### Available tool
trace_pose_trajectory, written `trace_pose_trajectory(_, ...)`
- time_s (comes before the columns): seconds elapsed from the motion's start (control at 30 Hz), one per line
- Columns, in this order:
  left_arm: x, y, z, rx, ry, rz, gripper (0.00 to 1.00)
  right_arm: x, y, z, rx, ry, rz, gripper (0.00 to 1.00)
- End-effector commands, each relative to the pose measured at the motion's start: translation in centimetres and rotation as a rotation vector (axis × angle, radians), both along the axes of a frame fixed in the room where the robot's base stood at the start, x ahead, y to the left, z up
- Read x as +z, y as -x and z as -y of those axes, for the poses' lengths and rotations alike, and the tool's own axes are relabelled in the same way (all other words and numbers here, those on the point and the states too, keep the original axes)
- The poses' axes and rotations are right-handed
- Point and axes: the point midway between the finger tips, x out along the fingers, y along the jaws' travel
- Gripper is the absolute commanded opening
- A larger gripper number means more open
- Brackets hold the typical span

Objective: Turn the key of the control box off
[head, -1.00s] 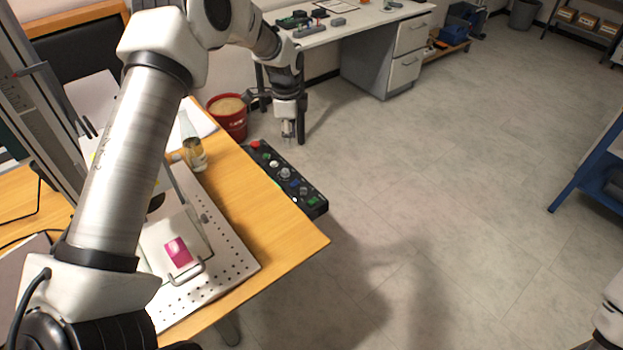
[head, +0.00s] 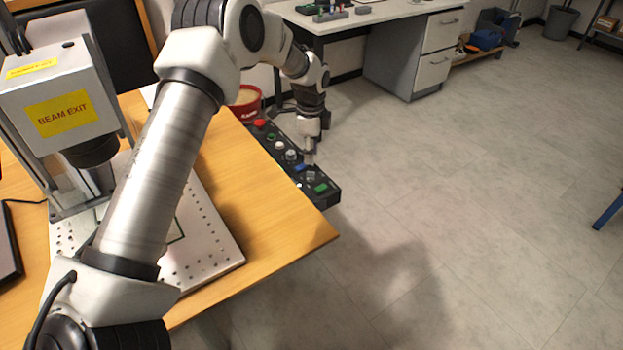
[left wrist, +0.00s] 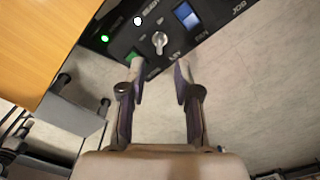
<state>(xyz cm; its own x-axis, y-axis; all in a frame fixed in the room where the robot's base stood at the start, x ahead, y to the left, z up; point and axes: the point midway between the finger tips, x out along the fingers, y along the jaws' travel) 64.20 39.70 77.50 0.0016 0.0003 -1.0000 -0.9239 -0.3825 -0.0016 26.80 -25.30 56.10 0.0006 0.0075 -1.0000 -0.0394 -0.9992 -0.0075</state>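The control box (head: 327,199) is a long black panel along the table's edge, with a red button at its far end. Its key (left wrist: 160,42) is a small silver key switch between a blue rocker (left wrist: 187,15) and a green button (left wrist: 132,57). In the head view the key (head: 310,176) shows just below the gripper. My left gripper (head: 311,161) points down over this near end of the box. In the left wrist view the left gripper (left wrist: 159,68) is open and empty. The key lies ahead between its fingertips, apparently untouched. My right gripper is out of view.
The wooden table (head: 290,235) carries the laser marker head (head: 62,110) with a yellow "BEAM EXIT" label and a perforated plate (head: 215,250). A red bucket (head: 247,104) stands behind the box. A workbench (head: 375,15) is at the back.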

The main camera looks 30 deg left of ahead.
Motion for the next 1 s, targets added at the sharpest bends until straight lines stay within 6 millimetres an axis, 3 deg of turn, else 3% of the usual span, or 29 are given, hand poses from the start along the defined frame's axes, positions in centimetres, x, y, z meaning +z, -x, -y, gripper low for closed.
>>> trace_pose_trajectory(0.3,-5.7,0.1,0.0,0.001,0.0,-0.003,0.32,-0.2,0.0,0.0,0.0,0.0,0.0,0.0)
trace_pose_trajectory(0.63,-6.6,0.1,0.0,0.0,0.0,-0.001,0.32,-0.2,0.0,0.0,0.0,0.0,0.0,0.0)
trace_pose_trajectory(0.67,-6.6,0.1,0.0,0.0,0.0,-0.001,0.25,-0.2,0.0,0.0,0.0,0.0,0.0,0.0)
trace_pose_trajectory(0.73,-6.6,0.1,0.0,0.0,0.0,-0.001,0.0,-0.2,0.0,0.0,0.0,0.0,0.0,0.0)
trace_pose_trajectory(1.0,-6.6,0.1,0.0,0.001,0.0,-0.001,0.0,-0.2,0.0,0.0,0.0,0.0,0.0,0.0)
